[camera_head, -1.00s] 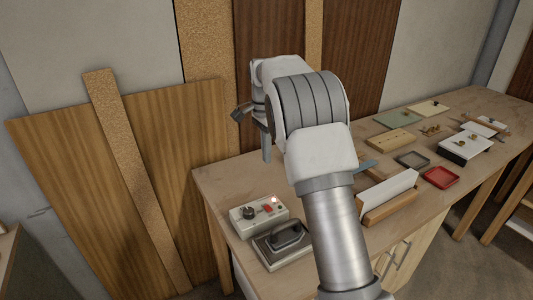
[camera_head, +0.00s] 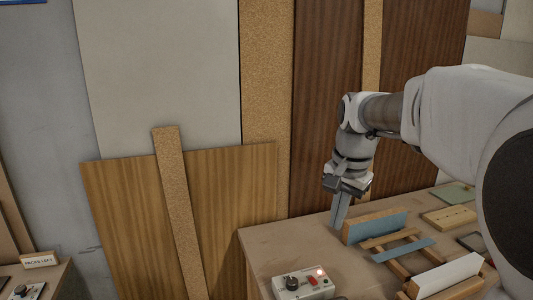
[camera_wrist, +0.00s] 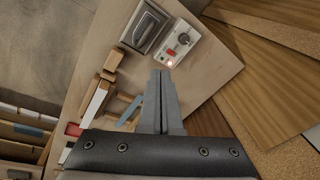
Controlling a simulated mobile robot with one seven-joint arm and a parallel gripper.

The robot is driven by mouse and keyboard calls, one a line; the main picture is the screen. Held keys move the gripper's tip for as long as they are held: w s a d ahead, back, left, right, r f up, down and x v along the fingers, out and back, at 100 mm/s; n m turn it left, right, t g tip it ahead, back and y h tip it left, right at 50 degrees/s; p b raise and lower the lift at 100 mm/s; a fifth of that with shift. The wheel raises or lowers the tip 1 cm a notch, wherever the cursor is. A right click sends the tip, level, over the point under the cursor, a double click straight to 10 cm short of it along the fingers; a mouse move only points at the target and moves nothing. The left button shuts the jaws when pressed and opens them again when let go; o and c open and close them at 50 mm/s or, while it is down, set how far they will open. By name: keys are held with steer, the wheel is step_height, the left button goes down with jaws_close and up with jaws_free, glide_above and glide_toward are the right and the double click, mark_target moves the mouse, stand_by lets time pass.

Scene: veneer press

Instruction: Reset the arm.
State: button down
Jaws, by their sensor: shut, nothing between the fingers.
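My gripper (camera_head: 340,209) is at the end of my arm in the head view, pointing down above the back left part of the workbench (camera_head: 275,245). Its fingers are together with nothing between them. In the wrist view my gripper (camera_wrist: 161,75) also shows as two fingers side by side, closed, over the bench top. The fingers look apart from the things on the bench.
A control box (camera_head: 303,284) with a black knob and red switch sits at the bench's front left. A wooden rack with a blue board (camera_head: 375,226) stands right of my gripper. A white board (camera_head: 446,276) stands nearer. Veneer sheets (camera_head: 232,190) lean behind.

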steer(key=s+f+n+t, duration=0.3)
steer(key=s+n, duration=0.5)
steer(key=s, duration=1.3)
steer(key=shift+s+a+f, duration=0.15)
steer(key=shift+s+a, duration=0.1)
